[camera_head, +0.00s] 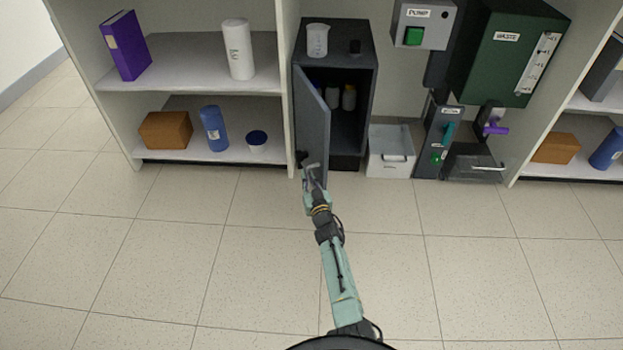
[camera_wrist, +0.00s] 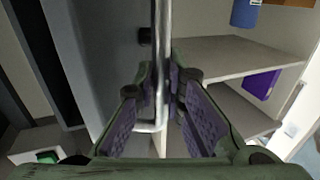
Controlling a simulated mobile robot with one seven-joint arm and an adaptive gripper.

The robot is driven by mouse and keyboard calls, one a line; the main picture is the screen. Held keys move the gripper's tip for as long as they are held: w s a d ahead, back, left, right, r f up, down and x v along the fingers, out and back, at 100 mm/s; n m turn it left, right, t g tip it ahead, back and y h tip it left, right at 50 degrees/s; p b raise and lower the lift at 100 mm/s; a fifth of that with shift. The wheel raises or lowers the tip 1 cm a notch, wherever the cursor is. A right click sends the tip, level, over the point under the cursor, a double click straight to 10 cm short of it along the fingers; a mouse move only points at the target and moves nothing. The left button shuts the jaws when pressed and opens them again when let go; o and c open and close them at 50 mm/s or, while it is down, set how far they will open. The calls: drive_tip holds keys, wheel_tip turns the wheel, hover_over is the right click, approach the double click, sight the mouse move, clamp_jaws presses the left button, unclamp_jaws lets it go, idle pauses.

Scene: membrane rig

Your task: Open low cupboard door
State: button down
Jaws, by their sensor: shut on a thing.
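The low cupboard (camera_head: 350,80) is a dark grey box standing on the floor between the shelves and the pump panel. Its door (camera_head: 313,117) is hinged on the left and stands swung well open, with bottles visible inside. In the wrist view the door (camera_wrist: 105,60) is a grey panel with a metal bar handle (camera_wrist: 162,40) in front of it. My gripper (camera_wrist: 161,85) has its two purple-padded fingers on either side of the bar, shut on it. In the head view my gripper (camera_head: 311,172) is at the door's free edge, low near the floor.
A shelf unit (camera_head: 190,150) stands close to the left of the open door. A white bin (camera_head: 390,152) and a grey control post (camera_head: 438,140) stand right of the cupboard. The tiled floor (camera_head: 180,260) in front is clear.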

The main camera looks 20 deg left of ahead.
idle(0.3)
drive_tip(key=c, duration=1.9)
unclamp_jaws()
